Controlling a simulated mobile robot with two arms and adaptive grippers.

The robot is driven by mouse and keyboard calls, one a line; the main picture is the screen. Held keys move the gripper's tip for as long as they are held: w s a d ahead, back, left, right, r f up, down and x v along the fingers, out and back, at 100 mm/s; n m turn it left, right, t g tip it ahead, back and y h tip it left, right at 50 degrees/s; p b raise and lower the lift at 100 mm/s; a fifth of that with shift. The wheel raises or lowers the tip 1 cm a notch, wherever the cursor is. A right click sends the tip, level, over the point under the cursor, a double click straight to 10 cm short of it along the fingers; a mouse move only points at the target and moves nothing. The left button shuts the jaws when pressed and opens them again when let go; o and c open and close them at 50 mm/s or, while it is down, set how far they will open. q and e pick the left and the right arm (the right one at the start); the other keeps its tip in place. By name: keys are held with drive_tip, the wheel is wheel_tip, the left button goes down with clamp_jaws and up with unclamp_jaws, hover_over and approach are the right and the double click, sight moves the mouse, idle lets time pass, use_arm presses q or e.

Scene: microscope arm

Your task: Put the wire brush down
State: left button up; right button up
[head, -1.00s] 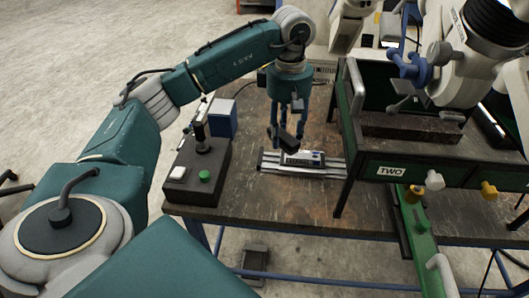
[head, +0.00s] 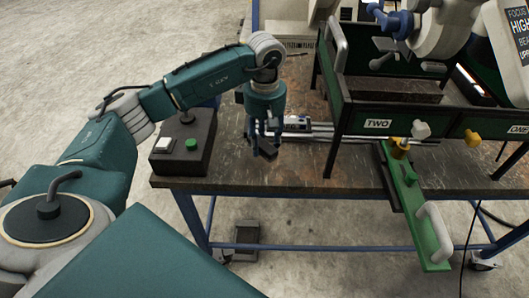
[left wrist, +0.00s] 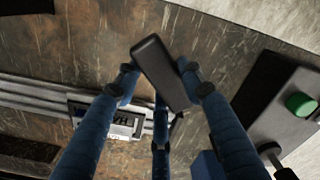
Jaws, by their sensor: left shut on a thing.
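My left gripper (head: 264,142) points down over the worn table top. Its blue fingers are shut on the wire brush, a dark block (head: 268,152) that shows only partly in the head view. In the left wrist view the wire brush (left wrist: 165,75) is a long dark block, tilted between the fingertips of my left gripper (left wrist: 163,80). Its bristles are not visible. It is above the table (head: 300,170), near the front edge; I cannot tell whether it touches. My right gripper is not in view.
A control box with a green button (head: 191,144) stands left of the gripper. Metal rails with a labelled block (head: 297,124) lie behind it. A green-framed stand marked TWO (head: 377,124) rises at right. Bare table lies in front of the rails.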

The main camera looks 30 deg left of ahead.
sight(265, 162)
use_arm(q)
drive_tip(key=shift+f, duration=0.6)
wheel_tip(265, 162, down, 3)
drive_tip(key=shift+f+p, duration=0.2)
drive_tip(key=shift+p, duration=0.1)
drive_tip(key=shift+f, duration=0.2)
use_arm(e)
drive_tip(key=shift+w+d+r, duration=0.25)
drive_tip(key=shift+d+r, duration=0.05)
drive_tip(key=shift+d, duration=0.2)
use_arm(q)
drive_tip(key=shift+f, duration=0.1)
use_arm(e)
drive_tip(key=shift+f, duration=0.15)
use_arm(q)
drive_tip(key=o, duration=1)
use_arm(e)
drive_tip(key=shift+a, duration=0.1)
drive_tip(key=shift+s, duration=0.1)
